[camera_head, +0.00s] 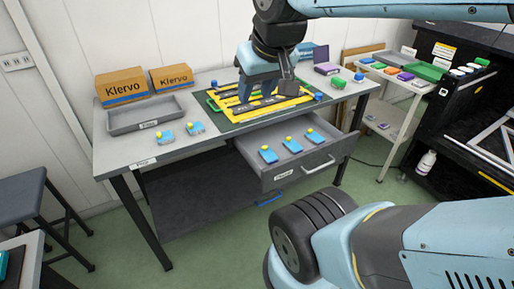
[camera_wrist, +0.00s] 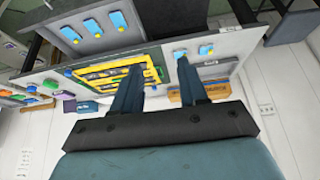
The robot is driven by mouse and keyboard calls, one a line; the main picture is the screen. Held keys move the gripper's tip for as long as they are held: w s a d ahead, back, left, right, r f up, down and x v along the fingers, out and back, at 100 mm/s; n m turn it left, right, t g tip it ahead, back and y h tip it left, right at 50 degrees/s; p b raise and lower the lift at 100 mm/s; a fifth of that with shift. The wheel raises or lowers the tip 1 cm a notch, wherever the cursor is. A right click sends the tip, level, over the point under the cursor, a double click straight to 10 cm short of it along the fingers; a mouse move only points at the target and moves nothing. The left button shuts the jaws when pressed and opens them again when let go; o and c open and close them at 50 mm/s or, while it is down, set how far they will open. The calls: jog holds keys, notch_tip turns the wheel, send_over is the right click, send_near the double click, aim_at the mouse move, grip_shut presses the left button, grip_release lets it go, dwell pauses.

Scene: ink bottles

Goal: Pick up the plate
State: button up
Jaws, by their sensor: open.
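A yellow, flat, frame-like piece with dark bars (camera_head: 240,110) lies on a dark green mat (camera_head: 232,126) on the grey workbench. It is the most plate-like thing in view, though I cannot tell for certain that it is the plate. It also shows in the wrist view (camera_wrist: 105,77). My gripper (camera_head: 266,96) is over this yellow piece in the head view and hides part of it. In the wrist view my gripper (camera_wrist: 160,65) has its two fingers spread with nothing between them, and the yellow piece is partly behind the left finger.
An open drawer (camera_head: 308,158) below the bench top holds several blue pieces with yellow tops. A grey tray (camera_head: 146,115) and two Klervo boxes (camera_head: 122,87) stand at the left. A small cart (camera_head: 392,122) stands at the right.

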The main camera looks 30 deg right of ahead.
jog(key=shift+o, duration=1)
jog(key=shift+w, duration=0.1)
jog(key=o, duration=0.6)
jog(key=w+a+m, duration=0.1)
jog(key=w, duration=0.1)
jog(key=w+a+f+m, duration=0.1)
jog(key=w, duration=0.1)
jog(key=w+a+f+m+y, duration=0.1)
jog(key=w, duration=0.2)
jog(key=shift+w+f+m, duration=0.1)
jog(key=shift+f+m, duration=0.05)
jog(key=shift+m, duration=0.25)
jog(key=shift+o, duration=0.3)
jog(key=w+m, duration=0.1)
jog(key=w+f+m, duration=0.1)
jog(key=w, duration=0.1)
jog(key=w+f+m, duration=0.1)
jog(key=w, duration=0.1)
jog(key=shift+t+y, duration=0.4)
jog(key=w+d+f+m, duration=0.1)
jog(key=w+f+m, duration=0.2)
jog(key=w+m, duration=0.15)
jog(key=m+g+h, duration=0.2)
jog(key=m+g, duration=0.1)
jog(key=m, duration=2.2)
send_over(271, 157)
jog(key=shift+f, duration=15.45)
